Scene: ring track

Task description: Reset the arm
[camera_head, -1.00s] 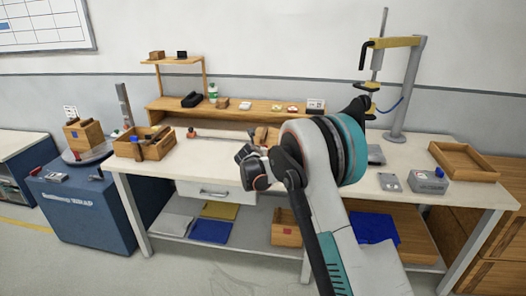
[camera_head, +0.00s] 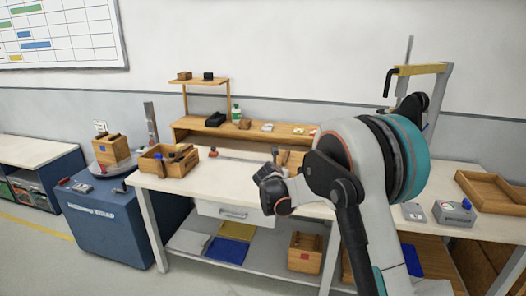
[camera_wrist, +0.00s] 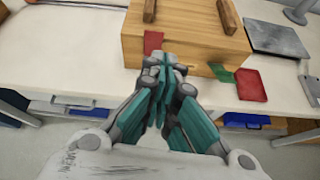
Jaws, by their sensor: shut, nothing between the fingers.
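My arm rises in front of the workbench (camera_head: 235,198) in the head view, bent at a large grey and teal joint. The gripper's fingertips are not clear there. In the wrist view my gripper (camera_wrist: 165,75) is shut with its teal fingers together and nothing between them. The fingertips appear in front of a wooden box (camera_wrist: 190,40) with two dark wooden bars on top. I cannot tell whether they touch it. A red patch (camera_wrist: 153,42) shows on the box front near the fingertips.
A wooden tray (camera_head: 487,199) and a grey box with a blue knob (camera_head: 453,213) are at the bench's right. A wooden tool box (camera_head: 165,165) stands at its left end. A blue cabinet (camera_head: 100,221) is farther left. Green and red cards (camera_wrist: 251,85) lie near the box.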

